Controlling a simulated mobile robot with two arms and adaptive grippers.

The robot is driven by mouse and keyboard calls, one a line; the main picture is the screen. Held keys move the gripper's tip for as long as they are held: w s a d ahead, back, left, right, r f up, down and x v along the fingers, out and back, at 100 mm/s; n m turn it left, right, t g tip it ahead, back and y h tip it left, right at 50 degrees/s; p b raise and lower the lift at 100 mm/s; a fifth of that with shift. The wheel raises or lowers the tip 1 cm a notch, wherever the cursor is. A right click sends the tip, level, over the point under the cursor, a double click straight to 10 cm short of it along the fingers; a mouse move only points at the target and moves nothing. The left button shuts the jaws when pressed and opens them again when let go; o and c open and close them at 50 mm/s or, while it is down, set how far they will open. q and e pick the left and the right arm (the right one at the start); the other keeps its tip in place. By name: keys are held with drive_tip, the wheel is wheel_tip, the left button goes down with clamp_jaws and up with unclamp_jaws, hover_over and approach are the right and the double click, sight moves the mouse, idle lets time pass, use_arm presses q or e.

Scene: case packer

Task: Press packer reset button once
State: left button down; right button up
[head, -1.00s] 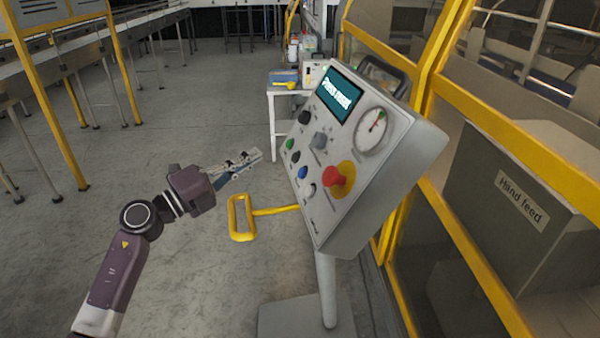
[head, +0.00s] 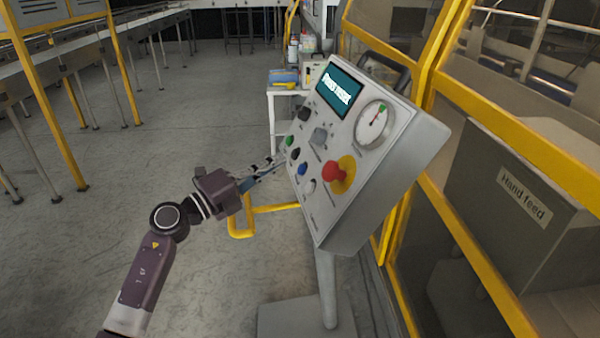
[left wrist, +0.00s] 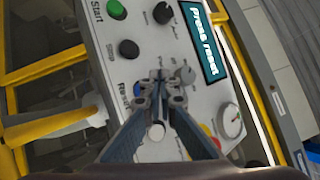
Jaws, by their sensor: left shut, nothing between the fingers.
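The blue reset button (head: 302,169) is on the sloped grey control panel (head: 372,185), below the black stop button (head: 295,153) and the green start button (head: 289,141). In the left wrist view the blue button (left wrist: 138,89) is partly hidden behind my fingers, beside a partly covered label starting "Re". My left gripper (head: 281,160) is shut and empty, its fingertips close to the panel's left button column. In the left wrist view the fingertips (left wrist: 160,82) appear just right of the blue button. I cannot tell whether they touch the panel. My right gripper is not in view.
A red mushroom button (head: 334,173) on a yellow base, a white button (head: 310,186), a gauge (head: 375,125) and a lit screen (head: 339,90) share the panel. A yellow rail (head: 240,215) stands below my gripper. Yellow-framed machine guarding (head: 470,225) is at right. Floor at left is open.

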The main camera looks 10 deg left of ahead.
sight(301, 169)
use_arm(q)
drive_tip(key=shift+w+d+f, duration=0.25)
drive_tip(key=shift+d+f, duration=0.1)
drive_tip(key=shift+d, duration=0.2)
drive_tip(key=shift+w+d+f, duration=0.25)
drive_tip(key=shift+d+f, duration=0.05)
drive_tip(key=shift+d, duration=0.2)
drive_tip(key=shift+d, duration=0.1)
idle(0.7)
drive_tip(key=shift+w+d+f, duration=0.15)
drive_tip(key=shift+d+f, duration=0.05)
drive_tip(key=shift+d, duration=0.05)
drive_tip(key=shift+w+d+f, duration=0.15)
drive_tip(key=shift+d+f, duration=0.1)
drive_tip(key=shift+d, duration=0.05)
idle(0.8)
idle(0.3)
drive_tip(key=shift+s+a+r, duration=0.35)
drive_tip(key=shift+a+r, duration=0.1)
drive_tip(key=shift+a, duration=0.15)
drive_tip(key=shift+p, duration=0.3)
